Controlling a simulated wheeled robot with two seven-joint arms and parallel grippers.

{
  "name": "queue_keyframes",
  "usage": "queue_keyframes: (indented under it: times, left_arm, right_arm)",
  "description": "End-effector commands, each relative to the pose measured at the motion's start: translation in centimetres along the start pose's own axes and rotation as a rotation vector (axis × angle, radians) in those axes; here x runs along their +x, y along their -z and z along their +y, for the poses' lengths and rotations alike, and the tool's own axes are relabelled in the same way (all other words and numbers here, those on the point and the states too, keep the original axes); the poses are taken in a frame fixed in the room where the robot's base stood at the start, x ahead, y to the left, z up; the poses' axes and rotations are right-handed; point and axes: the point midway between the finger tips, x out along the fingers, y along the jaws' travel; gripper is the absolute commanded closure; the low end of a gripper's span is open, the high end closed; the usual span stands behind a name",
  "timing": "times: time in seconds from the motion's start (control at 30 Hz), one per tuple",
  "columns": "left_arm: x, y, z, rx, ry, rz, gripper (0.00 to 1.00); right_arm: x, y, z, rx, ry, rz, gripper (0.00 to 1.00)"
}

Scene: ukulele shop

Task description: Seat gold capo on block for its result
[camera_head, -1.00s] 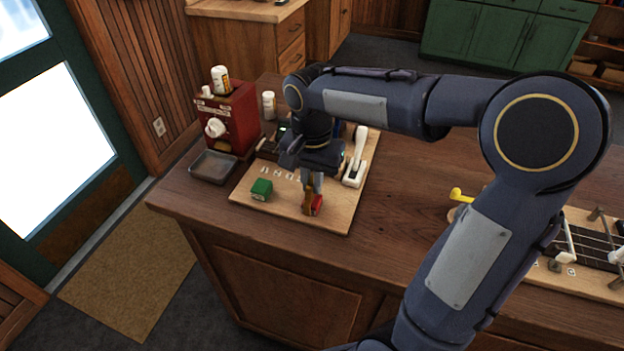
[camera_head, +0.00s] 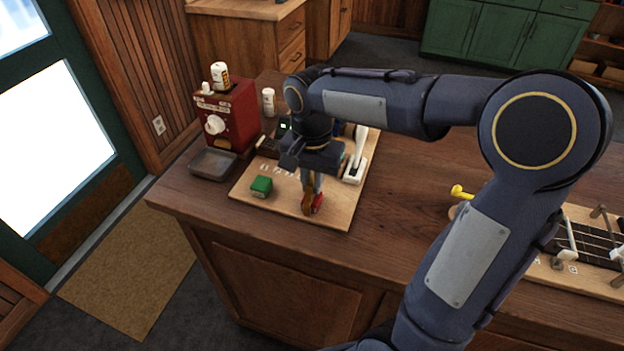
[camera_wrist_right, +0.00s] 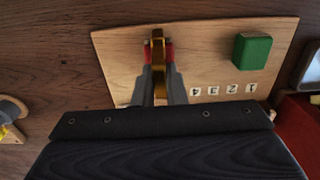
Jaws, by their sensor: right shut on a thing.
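My right gripper (camera_head: 313,187) points down over the front of the wooden board (camera_head: 338,213) and is shut on the gold capo (camera_head: 307,200). In the right wrist view the gold capo (camera_wrist_right: 158,66) stands up between the two fingertips (camera_wrist_right: 158,84). A red block (camera_head: 318,202) is right at the capo, and red shows on both sides of it in the wrist view. I cannot tell whether the capo rests on the red block or is just above it. A green block (camera_head: 261,187) stands to the left on the board. My left gripper is not in view.
Number labels (camera_wrist_right: 222,90) 1 to 4 lie on the board. A white lever tool (camera_head: 356,160) stands at its right. A red machine (camera_head: 228,116) and a grey tray (camera_head: 213,164) are at the left. A ukulele neck (camera_head: 594,240) lies at the far right.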

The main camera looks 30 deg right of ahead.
Motion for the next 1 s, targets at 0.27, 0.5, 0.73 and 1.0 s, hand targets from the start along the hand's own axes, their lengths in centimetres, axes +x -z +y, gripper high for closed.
queue_keyframes:
  times: [0.27, 0.5, 0.73, 1.0]
  left_arm:
    - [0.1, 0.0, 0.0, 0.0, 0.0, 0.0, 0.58]
    - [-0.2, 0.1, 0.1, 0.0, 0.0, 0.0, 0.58]
    - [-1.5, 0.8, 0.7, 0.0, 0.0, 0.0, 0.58]
    - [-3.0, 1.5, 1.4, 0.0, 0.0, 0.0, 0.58]
  right_arm:
    - [0.1, 0.0, 0.0, 0.0, 0.0, 0.0, 0.8]
    - [-0.2, 0.0, 0.0, 0.0, 0.0, 0.0, 0.8]
    - [-2.0, 0.0, 0.0, 0.0, 0.0, 0.0, 0.8]
    - [-4.2, 0.0, 0.0, 0.0, 0.0, 0.0, 0.8]
